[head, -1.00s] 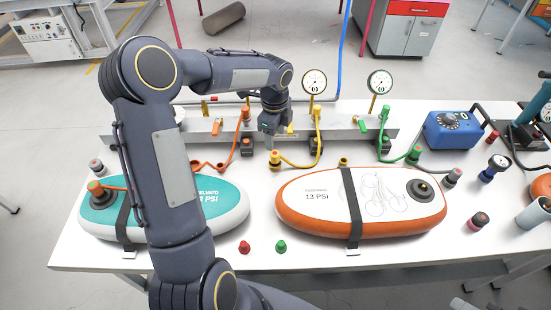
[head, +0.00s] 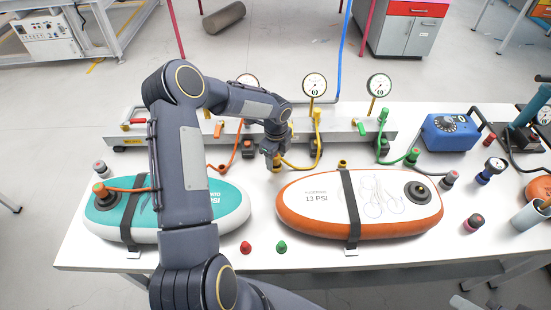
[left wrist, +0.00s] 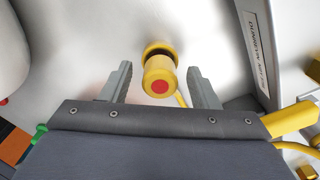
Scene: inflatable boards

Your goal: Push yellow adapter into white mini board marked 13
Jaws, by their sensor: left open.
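The white mini board marked 13 PSI (head: 317,212), with an orange rim, lies strapped on the table right of centre. Its dark round valve (head: 417,191) is at its right end with nothing in it. The yellow adapter (head: 277,167) stands on the table behind the board's left end, on a yellow hose. My left gripper (head: 272,156) is over the adapter. In the left wrist view the adapter (left wrist: 160,75), with a red centre, sits between the open fingers (left wrist: 160,88), with gaps on both sides. My right gripper is not in view.
A teal board (head: 170,205) with an orange adapter (head: 101,191) lies at left. A grey manifold (head: 345,132) with gauges runs along the back. A green adapter (head: 412,157) stands behind the valve. Red (head: 246,247) and green (head: 281,246) caps lie in front.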

